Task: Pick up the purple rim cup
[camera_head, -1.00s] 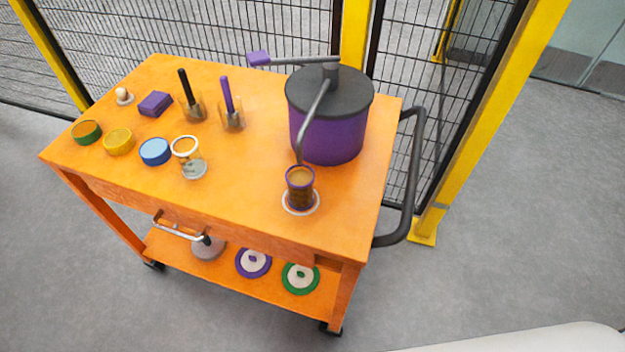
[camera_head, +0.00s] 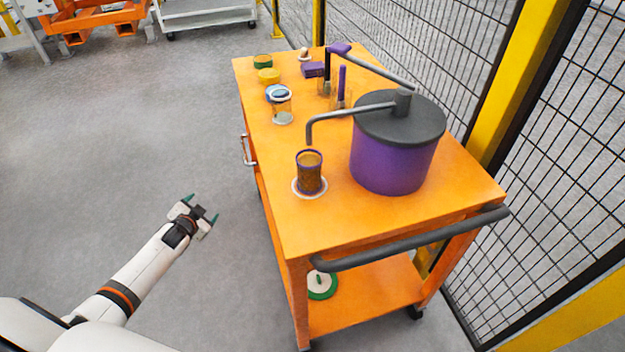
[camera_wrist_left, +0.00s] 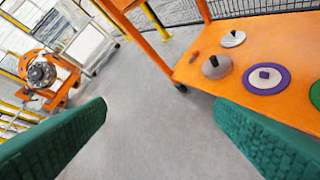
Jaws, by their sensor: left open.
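The purple rim cup (camera_head: 310,172) stands upright on a white ring-shaped coaster (camera_head: 297,193) near the left edge of the orange cart top, under the spout of the purple pot. It is clear with a purple rim and brown contents. My left gripper (camera_head: 203,207) is open and empty over the floor to the left of the cart, apart from the cup. In the left wrist view its two green fingers (camera_wrist_left: 178,140) are spread with only floor between them, and the cup does not show. My right gripper is not in view.
The purple pot (camera_head: 392,160) with dark lid and crank stands right of the cup. A white-rimmed cup (camera_head: 282,108) stands further back. A dark handle bar (camera_head: 410,240) juts from the cart's near end. The lower shelf (camera_wrist_left: 222,90) holds several discs. Mesh fencing is at right.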

